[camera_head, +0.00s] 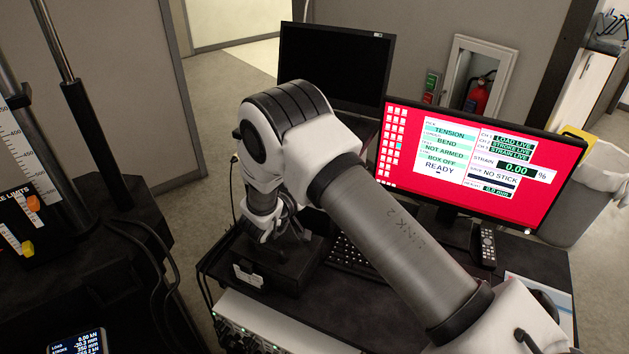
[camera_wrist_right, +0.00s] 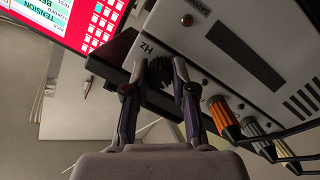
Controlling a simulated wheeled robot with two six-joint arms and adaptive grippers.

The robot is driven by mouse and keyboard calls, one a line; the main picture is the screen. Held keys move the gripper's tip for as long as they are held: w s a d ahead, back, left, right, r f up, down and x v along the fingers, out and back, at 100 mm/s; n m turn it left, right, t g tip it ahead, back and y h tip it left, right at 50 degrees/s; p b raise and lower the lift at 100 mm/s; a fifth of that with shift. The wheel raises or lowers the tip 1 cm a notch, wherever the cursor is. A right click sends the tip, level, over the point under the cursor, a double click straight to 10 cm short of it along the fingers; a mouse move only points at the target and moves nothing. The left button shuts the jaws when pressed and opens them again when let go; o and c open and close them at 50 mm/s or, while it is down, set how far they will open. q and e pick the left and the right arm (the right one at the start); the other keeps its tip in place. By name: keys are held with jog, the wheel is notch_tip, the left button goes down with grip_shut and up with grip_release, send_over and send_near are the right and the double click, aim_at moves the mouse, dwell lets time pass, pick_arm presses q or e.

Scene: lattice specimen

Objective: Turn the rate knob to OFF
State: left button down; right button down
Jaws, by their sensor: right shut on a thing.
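In the right wrist view, a dark ribbed knob (camera_wrist_right: 159,74) sits on a pale panel (camera_wrist_right: 235,62) beside the printed letters "Hz". My right gripper (camera_wrist_right: 159,80) has its two fingers on either side of the knob and is shut on it. The fingers hide parts of the knob, and I cannot read its pointer or any OFF mark. In the head view, my right arm reaches in from the lower right, and my right gripper (camera_head: 283,226) is low over the dark desk, partly hidden by the arm. My left gripper is out of view.
Orange, grey and yellow plugs with cables (camera_wrist_right: 248,128) stick out close to the right finger. A keyboard (camera_head: 350,256), a remote (camera_head: 487,246) and a dark screen (camera_head: 335,68) surround the arm.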

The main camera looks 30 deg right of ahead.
jog(key=c, duration=1)
grip_release()
jog(key=shift+w+r, duration=0.1)
jog(key=shift+r, duration=0.05)
jog(key=shift+o, duration=0.3)
jog(key=f+v, duration=0.1)
jog(key=v, duration=0.6)
jog(key=shift+a+r, duration=0.2)
jog(key=shift+r, duration=0.2)
